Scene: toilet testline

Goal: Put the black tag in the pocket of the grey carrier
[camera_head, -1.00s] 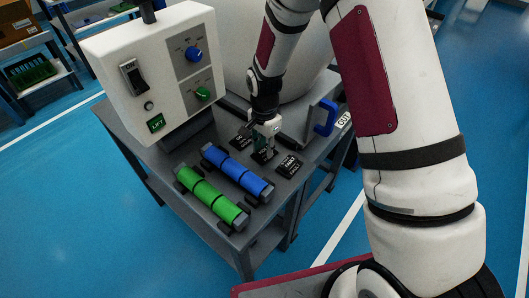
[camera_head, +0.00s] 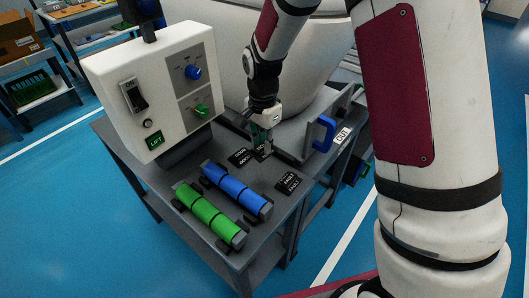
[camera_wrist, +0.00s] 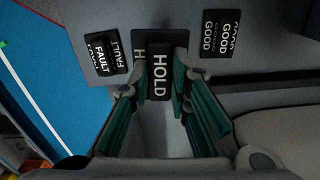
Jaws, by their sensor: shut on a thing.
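My gripper (camera_head: 263,145) points down over the grey bench. In the wrist view its green finger pads (camera_wrist: 183,95) are shut on a black tag (camera_wrist: 160,72) with white HOLD lettering. The held tag is small and partly covered in the head view. A grey upright body with a blue handle (camera_head: 323,133) stands to the right of my gripper. It may be the grey carrier; I cannot make out its pocket.
FAULT tags (camera_head: 288,182) and GOOD tags (camera_head: 240,157) lie on the bench on either side. A blue cylinder (camera_head: 237,190) and a green cylinder (camera_head: 210,216) lie in front. A white control box (camera_head: 155,90) stands left. A large pale rounded body (camera_head: 228,65) is behind my gripper.

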